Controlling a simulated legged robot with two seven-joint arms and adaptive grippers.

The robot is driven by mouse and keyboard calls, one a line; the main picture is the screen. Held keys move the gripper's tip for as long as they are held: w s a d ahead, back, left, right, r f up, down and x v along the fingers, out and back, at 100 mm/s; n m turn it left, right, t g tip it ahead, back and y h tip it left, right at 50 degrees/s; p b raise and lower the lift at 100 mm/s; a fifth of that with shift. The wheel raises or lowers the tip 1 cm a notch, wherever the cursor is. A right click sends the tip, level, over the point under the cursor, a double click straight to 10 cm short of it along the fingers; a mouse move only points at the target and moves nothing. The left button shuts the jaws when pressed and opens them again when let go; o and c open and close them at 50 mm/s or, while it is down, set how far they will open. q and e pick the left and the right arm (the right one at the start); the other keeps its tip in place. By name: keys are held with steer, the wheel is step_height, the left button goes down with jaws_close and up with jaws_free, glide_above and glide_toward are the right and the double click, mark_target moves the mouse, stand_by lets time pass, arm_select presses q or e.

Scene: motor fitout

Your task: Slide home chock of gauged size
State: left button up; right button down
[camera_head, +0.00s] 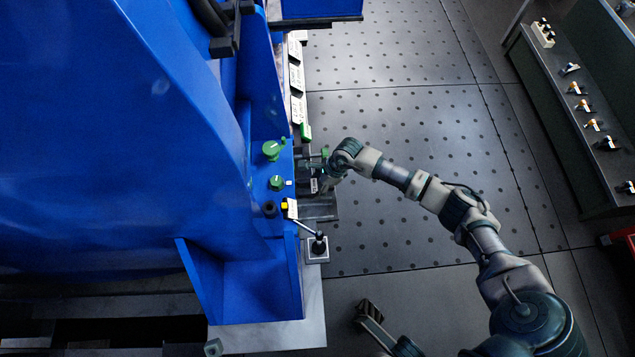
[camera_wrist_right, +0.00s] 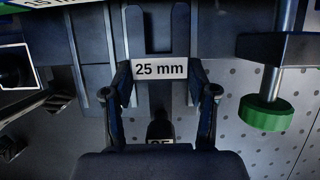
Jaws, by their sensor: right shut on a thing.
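The chock (camera_wrist_right: 152,30) is a dark slotted plate with a white "25 mm" label (camera_wrist_right: 159,69), seen in the right wrist view. My right gripper (camera_wrist_right: 162,92) is shut on it, one finger at each side of the label. Its slot points away from the gripper. In the head view my right gripper (camera_head: 324,180) is at the edge of the blue motor frame (camera_head: 262,225), low beside its foot; the chock is too small there to tell how far under the foot it sits.
A green knob on a threaded rod (camera_wrist_right: 266,113) stands right of the chock. Green-topped knobs (camera_head: 271,150) and a lever (camera_head: 316,243) are on the frame's edge. White labelled plates (camera_head: 297,78) line the rail behind. Perforated floor (camera_head: 400,110) to the right is clear, up to a bench (camera_head: 560,110).

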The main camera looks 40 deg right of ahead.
steer(key=shift+f, duration=0.15)
steer(key=shift+c, duration=1.2)
jaws_free()
steer(key=v, duration=1.1)
steer(key=shift+d+r, duration=0.15)
steer(key=shift+r, duration=0.25)
